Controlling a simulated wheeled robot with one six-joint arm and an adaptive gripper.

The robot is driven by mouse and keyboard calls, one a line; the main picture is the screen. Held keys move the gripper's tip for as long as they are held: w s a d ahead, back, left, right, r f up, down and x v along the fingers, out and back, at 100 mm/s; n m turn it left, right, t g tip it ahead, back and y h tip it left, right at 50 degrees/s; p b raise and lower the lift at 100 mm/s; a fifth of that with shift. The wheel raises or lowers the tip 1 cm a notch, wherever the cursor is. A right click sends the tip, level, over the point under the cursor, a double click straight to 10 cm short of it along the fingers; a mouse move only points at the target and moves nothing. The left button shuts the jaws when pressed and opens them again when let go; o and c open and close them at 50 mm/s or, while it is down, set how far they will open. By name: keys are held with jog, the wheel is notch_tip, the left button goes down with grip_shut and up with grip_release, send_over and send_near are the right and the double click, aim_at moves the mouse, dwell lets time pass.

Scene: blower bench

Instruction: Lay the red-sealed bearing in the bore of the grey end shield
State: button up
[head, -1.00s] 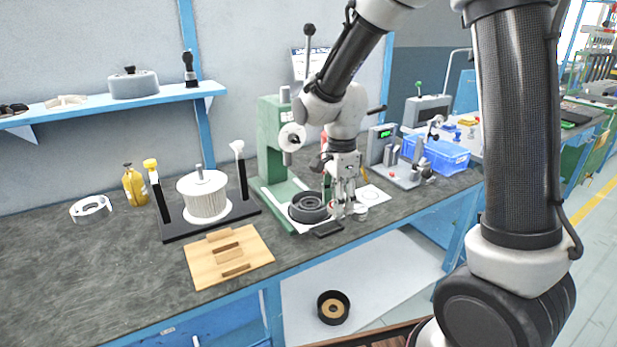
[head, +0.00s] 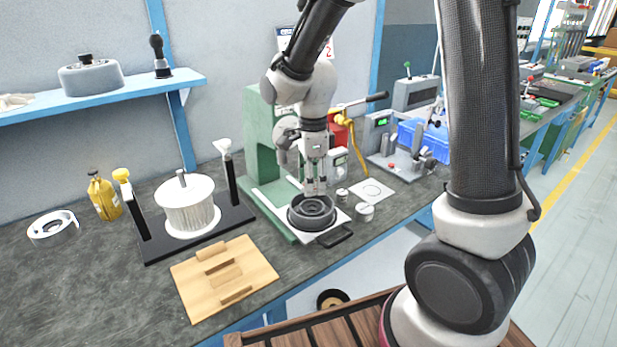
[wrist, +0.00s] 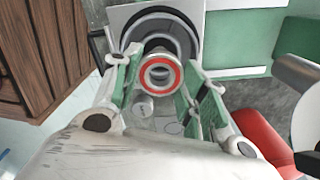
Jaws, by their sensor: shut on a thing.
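The red-sealed bearing (wrist: 160,73), a metal ring with a red seal around a pale centre, sits between my gripper's fingers in the wrist view. My gripper (head: 316,190) is shut on it and points down over the end shield in the head view. The grey end shield (head: 296,219) is a dark round housing on a white plate under the green press. It also shows behind the bearing in the wrist view (wrist: 183,32). The bearing overlaps the near part of the shield there and hides some of its bore. I cannot tell the exact gap between them.
The green press (head: 262,140) stands just left of my gripper. Small pale cylinders (head: 364,212) and a white sheet with a ring mark (head: 376,193) lie to the right. A black handle (head: 335,237) is in front. A wooden board (head: 215,285) lies at the front left.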

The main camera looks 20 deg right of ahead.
aim_at(311, 208)
jog(key=shift+f, duration=0.15)
jog(key=shift+f, duration=2.4)
jog(key=shift+f, duration=0.25)
jog(key=o, duration=1.2)
jog(key=shift+c, duration=0.2)
notch_tip(311, 208, up, 12)
